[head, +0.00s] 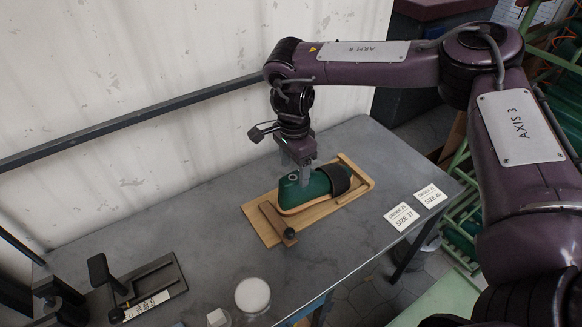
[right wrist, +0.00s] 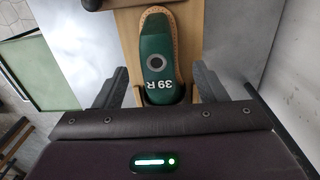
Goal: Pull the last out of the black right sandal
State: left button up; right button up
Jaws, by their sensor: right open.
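The green last (head: 303,187), marked "39 R" in the right wrist view (right wrist: 157,60), lies in the black right sandal, with a round hole in its top. The sandal's wide black strap (head: 338,177) crosses the front of the last. The tan sole edge shows around the last. My right gripper (head: 306,179) points down over the heel end of the last. In the right wrist view its open fingers (right wrist: 157,88) stand on either side of the last, with gaps. I cannot tell whether either finger touches it. My left gripper is not in view.
The sandal sits on a wooden fixture (head: 262,232) with a side rail and a clamp bar with a dark knob (head: 289,234). Two size cards (head: 402,216) lie at right. A black measuring device (head: 148,290) and a white round jar (head: 252,295) are nearer the front. The grey table is otherwise mostly clear.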

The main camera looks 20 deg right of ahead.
aim_at(295, 187)
jog(key=shift+w+f, duration=0.1)
jog(key=shift+f, duration=0.4)
jog(key=f, duration=0.6)
jog(key=shift+s+f+p, duration=0.25)
jog(key=shift+s+p, duration=0.05)
jog(key=shift+p, duration=0.1)
jog(key=c, duration=1.4)
jog(key=o, duration=0.6)
jog(key=shift+r, duration=0.1)
jog(key=shift+c, duration=1.3)
